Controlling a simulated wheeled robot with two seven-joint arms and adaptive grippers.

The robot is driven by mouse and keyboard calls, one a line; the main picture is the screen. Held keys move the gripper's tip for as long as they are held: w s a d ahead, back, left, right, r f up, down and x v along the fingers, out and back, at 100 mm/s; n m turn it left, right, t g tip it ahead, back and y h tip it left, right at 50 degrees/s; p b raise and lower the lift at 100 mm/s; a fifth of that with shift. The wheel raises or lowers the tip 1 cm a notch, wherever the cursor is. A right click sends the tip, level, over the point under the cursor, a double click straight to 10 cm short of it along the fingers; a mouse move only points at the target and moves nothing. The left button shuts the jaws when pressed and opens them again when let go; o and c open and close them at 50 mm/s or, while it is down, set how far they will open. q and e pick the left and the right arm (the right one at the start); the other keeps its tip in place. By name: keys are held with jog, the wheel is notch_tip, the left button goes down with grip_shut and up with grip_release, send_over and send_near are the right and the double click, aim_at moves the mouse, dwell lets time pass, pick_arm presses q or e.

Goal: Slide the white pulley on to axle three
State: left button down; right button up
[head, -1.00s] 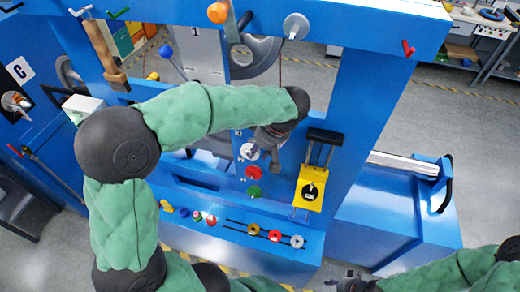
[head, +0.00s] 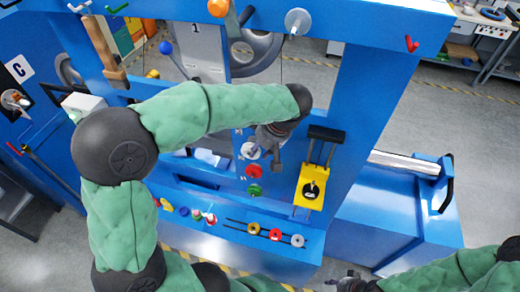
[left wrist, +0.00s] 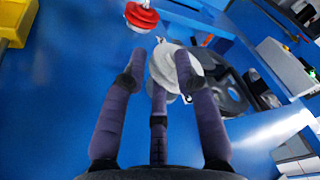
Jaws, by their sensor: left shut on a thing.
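In the left wrist view, the fingers of my left gripper (left wrist: 162,66) are shut on the white pulley (left wrist: 174,68).
A yellow block (head: 310,187) with a black knob hangs right of the pulleys. The ledge (head: 225,238) below carries orange, red and white pulleys. A large grey wheel (head: 252,55) is behind the frame. A wooden-handled tool (head: 112,72) hangs at the left.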

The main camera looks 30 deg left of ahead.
pick_arm(q)
jog(key=c, duration=0.9)
grip_release()
jog(key=shift+o, duration=0.2)
jog(key=v, duration=1.2)
